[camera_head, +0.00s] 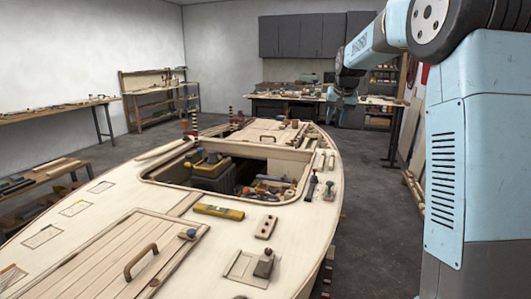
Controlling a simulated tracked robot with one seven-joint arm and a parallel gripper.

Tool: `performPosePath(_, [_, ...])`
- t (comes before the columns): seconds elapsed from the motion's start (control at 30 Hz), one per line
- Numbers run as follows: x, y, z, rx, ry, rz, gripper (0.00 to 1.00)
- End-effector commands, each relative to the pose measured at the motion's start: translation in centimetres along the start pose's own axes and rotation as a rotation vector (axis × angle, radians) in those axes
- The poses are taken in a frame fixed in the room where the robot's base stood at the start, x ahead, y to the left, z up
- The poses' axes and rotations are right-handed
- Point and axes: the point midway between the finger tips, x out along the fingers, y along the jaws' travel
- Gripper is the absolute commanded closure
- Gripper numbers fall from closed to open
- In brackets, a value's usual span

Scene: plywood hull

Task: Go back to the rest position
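My arm reaches in from the right edge, and its blue links run towards the back of the room. My gripper (341,110) hangs at the far end of the arm, above and beyond the right side of the plywood hull (215,254). It is small in the view and seen against the cluttered bench behind, so I cannot tell whether its fingers are open or shut. I make out nothing held in it.
The hull's open hatch holds a dark toolbox (212,171) and tools. A yellow level (219,212), a wooden block with holes (266,227) and a small clamp-like piece (264,264) lie on deck. Workbenches (60,112) line the walls. Grey floor (365,225) right of the hull is clear.

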Motion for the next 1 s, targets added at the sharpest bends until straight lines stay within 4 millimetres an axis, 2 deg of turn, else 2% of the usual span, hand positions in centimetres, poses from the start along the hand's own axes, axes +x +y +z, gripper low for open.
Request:
performPosePath(0.03, [-1.7, 0.1, 1.3, -0.008, 0.004, 0.000, 0.63])
performPosePath(0.2, [-5.8, 0.7, 5.8, -0.033, 0.009, 0.003, 0.63])
performPosePath(0.5, [-11.6, 2.1, 14.8, -0.079, 0.018, 0.010, 0.63])
performPosePath(0.8, [-15.1, 3.8, 24.6, -0.123, 0.026, 0.015, 0.63])
performPosePath(1.0, [-16.3, 5.2, 31.4, -0.153, 0.031, 0.019, 0.63])
